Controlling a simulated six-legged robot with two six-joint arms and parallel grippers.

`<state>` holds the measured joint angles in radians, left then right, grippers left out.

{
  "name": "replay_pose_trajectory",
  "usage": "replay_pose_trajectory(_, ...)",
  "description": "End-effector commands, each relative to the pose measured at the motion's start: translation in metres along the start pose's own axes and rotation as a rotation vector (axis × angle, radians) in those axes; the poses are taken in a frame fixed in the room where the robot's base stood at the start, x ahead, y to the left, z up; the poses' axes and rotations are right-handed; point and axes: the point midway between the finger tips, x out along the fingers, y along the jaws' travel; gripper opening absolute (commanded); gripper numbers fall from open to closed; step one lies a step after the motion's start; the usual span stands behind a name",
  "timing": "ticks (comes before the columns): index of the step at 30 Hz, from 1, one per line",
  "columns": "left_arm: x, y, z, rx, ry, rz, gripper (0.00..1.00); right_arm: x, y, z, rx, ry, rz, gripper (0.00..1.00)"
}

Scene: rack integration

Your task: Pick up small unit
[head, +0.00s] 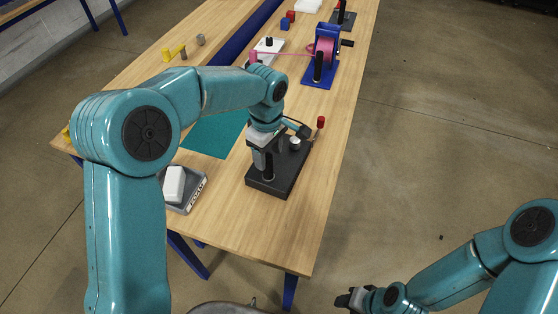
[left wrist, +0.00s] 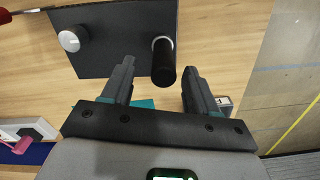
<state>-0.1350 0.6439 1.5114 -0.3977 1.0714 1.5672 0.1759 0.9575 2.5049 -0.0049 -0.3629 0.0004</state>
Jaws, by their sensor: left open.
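In the left wrist view, the open fingers (left wrist: 158,86) stand either side of the handle (left wrist: 163,62), with gaps and no clear contact. The unit's plate (left wrist: 115,35) lies beyond them. My right gripper (head: 356,299) is low, off the table; its finger gap is unclear.
A white item (head: 174,184) rests on a grey scale (head: 195,192) at left. A teal mat (head: 213,136) lies behind. A blue stand with a pink spool (head: 321,70) and small blocks (head: 287,20) are further back. The front table corner (head: 290,245) is clear.

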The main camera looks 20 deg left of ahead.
Motion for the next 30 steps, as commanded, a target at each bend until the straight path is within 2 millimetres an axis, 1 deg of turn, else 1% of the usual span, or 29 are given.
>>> replay_pose_trajectory(4,0.011,0.000,0.000,0.000,0.000,0.000,0.59,-0.002,-0.001,0.000,0.000,0.000,0.000,0.43)
replay_pose_trajectory(7,0.021,-0.002,0.000,-0.001,-0.001,-0.003,0.59,-0.007,-0.003,0.000,0.000,0.000,0.000,0.43)
replay_pose_trajectory(10,0.037,-0.004,0.000,0.001,-0.001,-0.004,0.59,-0.014,-0.005,0.000,0.000,0.000,0.000,0.43)
replay_pose_trajectory(12,0.049,-0.004,0.000,-0.001,-0.002,-0.003,0.59,-0.015,-0.005,0.000,0.000,0.000,0.000,0.43)
replay_pose_trajectory(15,0.059,-0.002,0.000,0.000,-0.001,0.000,0.59,-0.017,-0.006,0.000,0.000,0.000,0.000,0.43)
replay_pose_trajectory(22,0.062,-0.002,0.000,0.000,-0.001,0.001,0.59,-0.016,-0.006,0.000,0.000,0.000,0.000,0.43)
replay_pose_trajectory(23,0.062,-0.002,0.000,0.000,-0.001,0.001,0.56,-0.016,-0.006,0.000,0.000,0.000,0.000,0.43)
replay_pose_trajectory(24,0.062,-0.002,0.000,0.000,-0.001,0.001,0.43,-0.016,-0.006,0.000,0.000,0.000,0.000,0.43)
replay_pose_trajectory(26,0.062,-0.002,0.000,0.000,-0.001,0.001,0.23,-0.016,-0.006,0.000,0.000,0.000,0.000,0.43)
replay_pose_trajectory(27,0.062,-0.002,0.000,0.000,-0.001,0.001,0.10,-0.016,-0.006,0.000,0.000,0.000,0.000,0.43)
replay_pose_trajectory(28,0.062,-0.002,0.000,0.000,-0.001,0.001,0.00,-0.016,-0.006,0.000,0.000,0.000,0.000,0.43)
replay_pose_trajectory(30,0.062,-0.002,0.000,0.000,-0.001,0.001,0.00,-0.016,-0.006,0.000,0.000,0.000,0.000,0.43)
